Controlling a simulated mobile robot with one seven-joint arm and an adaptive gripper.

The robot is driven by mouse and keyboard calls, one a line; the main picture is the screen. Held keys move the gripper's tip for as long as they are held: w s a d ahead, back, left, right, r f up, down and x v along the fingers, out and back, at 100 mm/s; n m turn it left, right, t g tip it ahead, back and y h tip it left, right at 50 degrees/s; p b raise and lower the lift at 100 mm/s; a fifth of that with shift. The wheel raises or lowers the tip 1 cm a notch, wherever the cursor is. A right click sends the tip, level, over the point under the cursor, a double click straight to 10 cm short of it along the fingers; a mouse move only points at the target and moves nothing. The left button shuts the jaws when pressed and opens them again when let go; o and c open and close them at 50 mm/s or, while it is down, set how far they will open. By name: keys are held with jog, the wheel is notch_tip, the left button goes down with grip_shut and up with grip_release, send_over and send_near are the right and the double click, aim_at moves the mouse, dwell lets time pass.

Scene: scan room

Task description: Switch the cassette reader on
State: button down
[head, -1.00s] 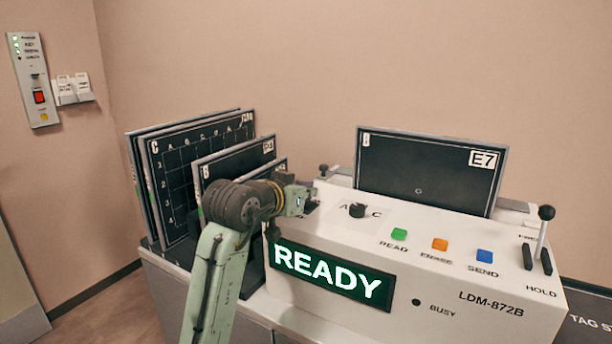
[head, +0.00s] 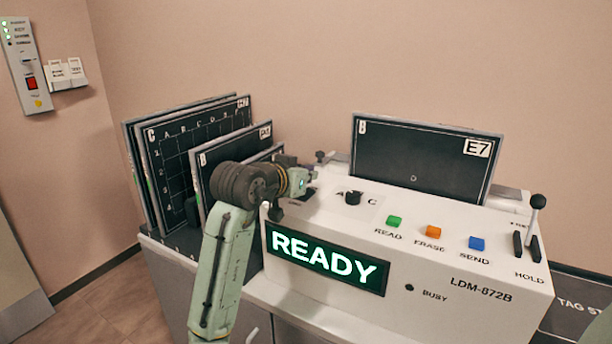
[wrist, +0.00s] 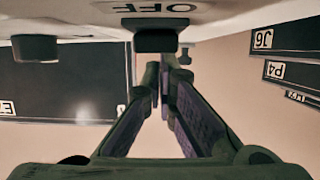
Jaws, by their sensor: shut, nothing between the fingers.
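The cassette reader (head: 450,282) is a white console marked LDM-872B. Its front display (head: 325,257) glows with the word READY. In the wrist view, which is upside down, a black switch block (wrist: 155,38) sits beside the word OFF on the reader's top. My gripper (head: 312,178) is at the left end of the reader's top. In the wrist view my gripper (wrist: 163,75) has its fingertips together, empty, close by the switch block. I cannot tell whether they touch it. In the head view the gripper largely hides this switch.
A dark E7 cassette (head: 425,160) stands at the reader's back. Several cassettes (head: 195,145) stand in a rack at the left. A knob (head: 352,198), green, orange and blue buttons and a HOLD lever (head: 537,202) are on top. A wall panel (head: 28,75) hangs at far left.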

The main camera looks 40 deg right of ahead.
jog(key=r+p, duration=0.5)
jog(key=shift+w+d, duration=0.15)
jog(key=shift+d, duration=0.2)
jog(key=b+v, duration=0.3)
jog(key=v, duration=0.6)
jog(key=shift+a+r+b, duration=0.15)
jog(key=shift+a+b, duration=0.15)
jog(key=shift+b, duration=0.05)
